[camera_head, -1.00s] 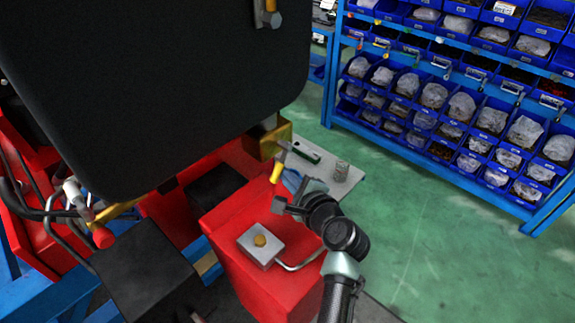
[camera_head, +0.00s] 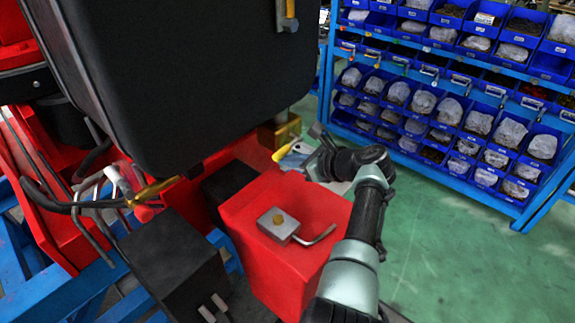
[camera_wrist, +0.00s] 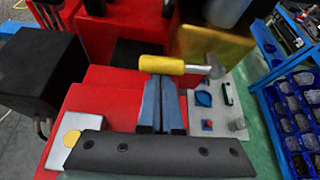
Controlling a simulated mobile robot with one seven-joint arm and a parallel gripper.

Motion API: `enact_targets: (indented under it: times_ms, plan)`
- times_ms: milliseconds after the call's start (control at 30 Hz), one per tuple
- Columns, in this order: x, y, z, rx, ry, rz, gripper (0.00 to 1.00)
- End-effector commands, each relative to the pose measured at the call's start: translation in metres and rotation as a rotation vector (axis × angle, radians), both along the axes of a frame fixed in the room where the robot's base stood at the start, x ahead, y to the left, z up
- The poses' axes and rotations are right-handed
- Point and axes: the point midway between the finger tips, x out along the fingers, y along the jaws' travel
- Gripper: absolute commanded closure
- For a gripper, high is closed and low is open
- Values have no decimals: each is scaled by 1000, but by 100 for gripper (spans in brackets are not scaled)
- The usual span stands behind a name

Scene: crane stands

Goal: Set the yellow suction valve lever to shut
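The yellow lever handle (camera_wrist: 165,64) lies crosswise just beyond my fingertips in the wrist view. Its grey metal end (camera_wrist: 214,67) is to the right, in front of a brass-coloured block. In the head view the yellow handle (camera_head: 281,153) shows in part at the tips of my gripper (camera_head: 295,156). My gripper (camera_wrist: 162,82) has its two blue-grey fingers side by side with only a thin line between them. The tips meet the handle's near side in the picture; the fingers do not wrap around it. Whether they touch it is unclear.
A red cabinet (camera_head: 265,205) carries a grey box with a bent rod (camera_head: 280,226). A large black housing (camera_head: 185,75) overhangs on the left. The grey plate (camera_wrist: 235,104) holds small fittings. A blue bin rack (camera_head: 450,110) stands right; green floor lies between.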

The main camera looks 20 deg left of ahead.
Motion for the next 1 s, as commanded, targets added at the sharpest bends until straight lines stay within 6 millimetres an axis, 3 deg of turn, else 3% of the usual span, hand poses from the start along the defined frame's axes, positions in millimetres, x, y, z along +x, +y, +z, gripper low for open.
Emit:
enact_targets:
  times_ms: [700, 1000]
  plan:
    - [1, 0, 9, 2, -11, -3, 100]
    - [-1, 1, -1, 2, -9, -3, 100]
